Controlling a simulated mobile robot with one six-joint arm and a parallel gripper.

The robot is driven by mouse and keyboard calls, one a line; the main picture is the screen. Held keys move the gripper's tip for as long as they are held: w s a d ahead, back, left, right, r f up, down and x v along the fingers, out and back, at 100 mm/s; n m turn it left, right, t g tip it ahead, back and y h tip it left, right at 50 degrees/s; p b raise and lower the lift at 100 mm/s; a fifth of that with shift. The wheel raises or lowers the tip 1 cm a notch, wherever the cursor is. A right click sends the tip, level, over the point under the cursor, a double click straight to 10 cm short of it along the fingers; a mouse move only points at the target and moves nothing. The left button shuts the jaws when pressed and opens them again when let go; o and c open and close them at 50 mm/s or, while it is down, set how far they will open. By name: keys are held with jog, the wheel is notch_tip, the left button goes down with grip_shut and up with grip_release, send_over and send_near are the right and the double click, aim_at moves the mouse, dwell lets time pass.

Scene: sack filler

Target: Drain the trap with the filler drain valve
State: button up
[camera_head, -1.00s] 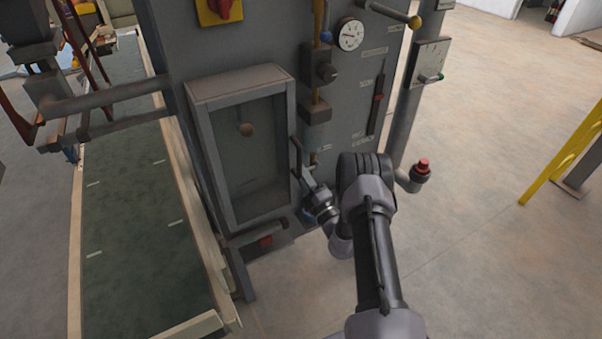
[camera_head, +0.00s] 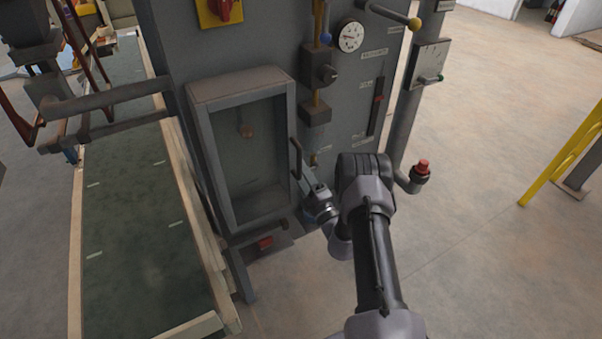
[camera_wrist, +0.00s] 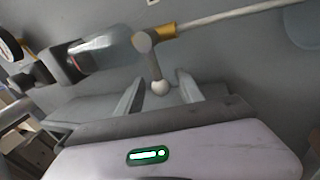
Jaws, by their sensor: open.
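In the wrist view, a small valve lever with a pale ball knob (camera_wrist: 160,87) hangs from a grey and brass fitting (camera_wrist: 145,40) on a thin pipe. I take this to be the drain valve; no label on it is readable. My gripper (camera_wrist: 161,92) is open, with one finger on each side of the knob; contact cannot be told. A clear cylinder with dark and red end parts (camera_wrist: 98,52), possibly the trap, lies left of the fitting. In the head view my gripper (camera_head: 312,197) is low at the grey cabinet's front, and the knob is hidden there.
The grey cabinet (camera_head: 345,110) carries a gauge (camera_head: 350,36), a red-on-yellow switch (camera_head: 220,8) and a framed recess (camera_head: 250,165). A red-capped pipe end (camera_head: 421,167) stands right of my arm. A conveyor (camera_head: 130,220) runs along the left. The floor at right is open up to a yellow rail (camera_head: 565,155).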

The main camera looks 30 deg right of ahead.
jog(key=p+v, duration=0.9)
jog(key=v, duration=0.8)
jog(key=shift+s, duration=0.2)
jog(key=shift+f, duration=0.1)
